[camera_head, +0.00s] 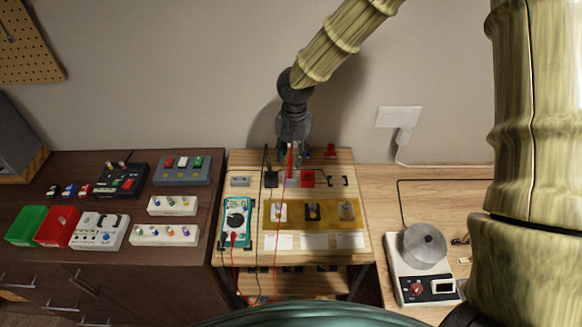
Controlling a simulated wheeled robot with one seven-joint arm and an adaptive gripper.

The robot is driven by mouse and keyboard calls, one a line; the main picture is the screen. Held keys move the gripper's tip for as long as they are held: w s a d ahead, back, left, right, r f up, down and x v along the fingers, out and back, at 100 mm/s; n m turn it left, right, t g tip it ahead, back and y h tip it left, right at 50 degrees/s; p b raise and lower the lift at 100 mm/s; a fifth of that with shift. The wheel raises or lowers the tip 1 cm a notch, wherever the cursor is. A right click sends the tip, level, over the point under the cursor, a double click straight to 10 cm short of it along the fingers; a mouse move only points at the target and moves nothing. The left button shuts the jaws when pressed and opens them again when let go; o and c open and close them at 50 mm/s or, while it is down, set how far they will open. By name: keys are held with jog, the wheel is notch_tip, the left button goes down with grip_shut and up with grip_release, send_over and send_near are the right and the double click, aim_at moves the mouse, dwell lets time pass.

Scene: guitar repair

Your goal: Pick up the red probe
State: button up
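The red probe (290,164) is upright between the fingers of my gripper (291,154) at the back of the small wooden bench. Its lower end shows left of the red holder block (308,178), apart from it in the picture, and a red lead runs down from it. My gripper points down and appears closed on the probe; the fingers are small and dark, and partly hide its upper part. The black probe (266,158) stands at the black holder block (271,179), just left of my gripper.
A teal multimeter (236,220) and a yellow tray (327,222) with several small parts lie in front. Small black handles and a red object (330,152) are to the right. Pedals crowd the left cabinet; a metal pot (424,246) stands right. The wall is close behind.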

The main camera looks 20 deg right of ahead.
aim_at(290, 165)
jog(key=shift+w+f, duration=0.5)
jog(key=shift+f, duration=0.05)
jog(key=shift+w+f+p, duration=0.1)
jog(key=shift+f+p, duration=0.15)
jog(key=shift+p, duration=0.05)
jog(key=shift+s+f+p, duration=0.2)
jog(key=shift+f+p, duration=0.1)
jog(key=shift+s+f+p, duration=0.15)
jog(key=shift+f+p, duration=0.45)
jog(key=shift+f, duration=1.2)
jog(key=shift+s+r, duration=0.15)
jog(key=c, duration=0.6)
grip_shut()
